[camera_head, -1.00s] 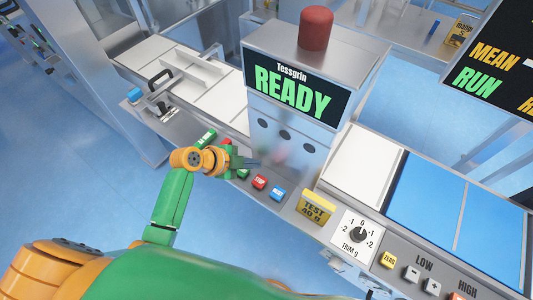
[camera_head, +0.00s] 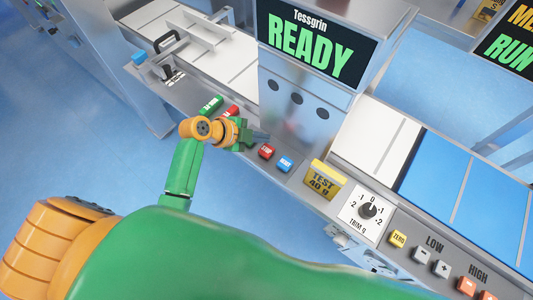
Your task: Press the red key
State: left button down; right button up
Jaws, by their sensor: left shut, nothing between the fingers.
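A red key (camera_head: 266,151) with white lettering sits on the sloped grey front panel, beside a blue key (camera_head: 285,163). Another red piece (camera_head: 231,111) shows farther left, next to a green label or key (camera_head: 211,104); its lettering is too small to read. My left gripper (camera_head: 262,136) is shut and empty. Its tips appear just above and left of the lettered red key; I cannot tell the height between them. The gripper covers the panel left of that key. My right gripper is not in view.
The machine's display (camera_head: 315,43) reads READY. A yellow TEST key (camera_head: 323,180), a trim dial (camera_head: 368,209) and a yellow ZERO key (camera_head: 398,238) line the panel to the right. A blue belt (camera_head: 435,170) lies behind them. A blue-topped piece (camera_head: 139,57) stands at upper left.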

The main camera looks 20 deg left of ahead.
aim_at(263, 151)
pick_arm(q)
notch_tip(263, 151, down, 4)
jog(key=shift+w+r+b, duration=0.1)
jog(key=shift+r+b, duration=0.1)
jog(key=shift+b, duration=0.85)
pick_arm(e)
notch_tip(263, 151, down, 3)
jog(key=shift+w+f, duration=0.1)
pick_arm(q)
jog(key=shift+r, duration=0.1)
dwell(0.6)
jog(key=shift+f+b, duration=0.3)
jog(key=shift+f, duration=0.15)
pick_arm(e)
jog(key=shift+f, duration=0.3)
pick_arm(q)
jog(key=shift+f+b, duration=0.5)
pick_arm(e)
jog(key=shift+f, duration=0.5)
pick_arm(q)
jog(key=shift+r+p, duration=0.9)
jog(key=shift+r, duration=0.05)
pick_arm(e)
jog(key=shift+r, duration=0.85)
